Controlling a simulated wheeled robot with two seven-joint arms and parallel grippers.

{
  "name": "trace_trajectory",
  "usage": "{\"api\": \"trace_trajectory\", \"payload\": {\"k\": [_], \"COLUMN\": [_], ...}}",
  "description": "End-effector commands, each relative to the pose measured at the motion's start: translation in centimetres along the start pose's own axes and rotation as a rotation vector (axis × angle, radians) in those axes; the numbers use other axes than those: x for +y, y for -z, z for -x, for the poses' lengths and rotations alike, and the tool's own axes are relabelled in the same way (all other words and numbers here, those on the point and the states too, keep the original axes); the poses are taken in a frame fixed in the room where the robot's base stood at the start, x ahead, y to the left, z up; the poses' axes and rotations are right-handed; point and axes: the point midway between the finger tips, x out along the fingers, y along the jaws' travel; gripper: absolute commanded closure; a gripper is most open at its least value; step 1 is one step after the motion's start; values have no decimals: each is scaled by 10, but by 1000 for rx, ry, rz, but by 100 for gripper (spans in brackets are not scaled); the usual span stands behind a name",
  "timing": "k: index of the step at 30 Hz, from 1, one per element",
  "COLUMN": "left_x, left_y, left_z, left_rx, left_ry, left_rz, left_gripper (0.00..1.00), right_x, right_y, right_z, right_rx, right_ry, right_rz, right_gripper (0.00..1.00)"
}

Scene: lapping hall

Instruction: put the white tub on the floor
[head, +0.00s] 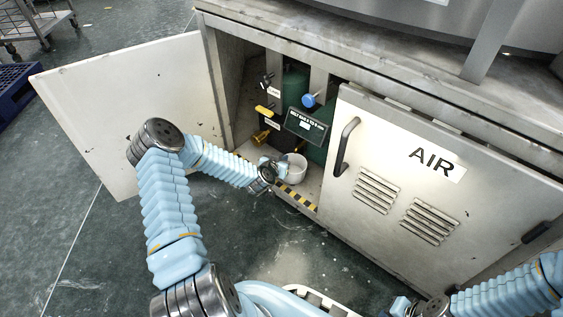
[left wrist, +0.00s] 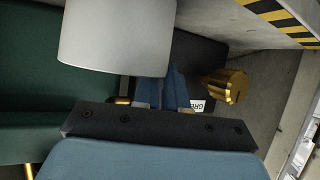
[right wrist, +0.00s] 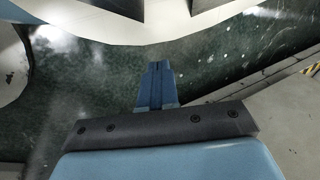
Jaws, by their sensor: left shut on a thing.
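The white tub (head: 297,170) is inside the open left part of the cabinet, just behind the hazard-striped sill. I cannot tell whether it touches the cabinet's bottom. My left gripper (head: 278,166) reaches in from the left and is shut on the tub's near side. In the left wrist view the tub (left wrist: 118,38) fills the upper left, with the left fingers (left wrist: 172,85) against its edge. My right gripper (right wrist: 158,85) has its fingers together with nothing between them, over the dark floor. The green floor (head: 270,240) lies in front of the cabinet.
The cabinet's left door (head: 130,110) stands open; the white AIR door (head: 420,190) covers the right part. A brass knob (left wrist: 228,85) is near the left fingers.

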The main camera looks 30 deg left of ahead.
Motion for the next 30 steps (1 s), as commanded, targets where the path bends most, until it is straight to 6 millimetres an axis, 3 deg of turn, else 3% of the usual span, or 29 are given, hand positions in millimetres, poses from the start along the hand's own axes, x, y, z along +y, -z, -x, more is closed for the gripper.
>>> {"api": "trace_trajectory", "payload": {"k": [6,7,12,22,26,30], "left_x": [0,0,0,0,0,0], "left_y": [-3,-3,-3,-2,0,0], "left_z": [-2,-2,-1,4,25,58], "left_rx": [0,0,0,1,0,-1], "left_ry": [1,1,0,1,0,0], "left_rz": [0,0,0,-1,-3,-3], "left_gripper": [100,84,62,62,62,62], "right_x": [0,0,0,0,-2,-5], "right_y": [0,0,0,0,0,0], "right_z": [-1,-1,-1,1,7,13], "right_rx": [0,0,0,0,-1,-3], "right_ry": [0,0,0,0,0,0], "right_rz": [0,0,0,0,0,1], "right_gripper": [100,100,100,100,100,100]}}
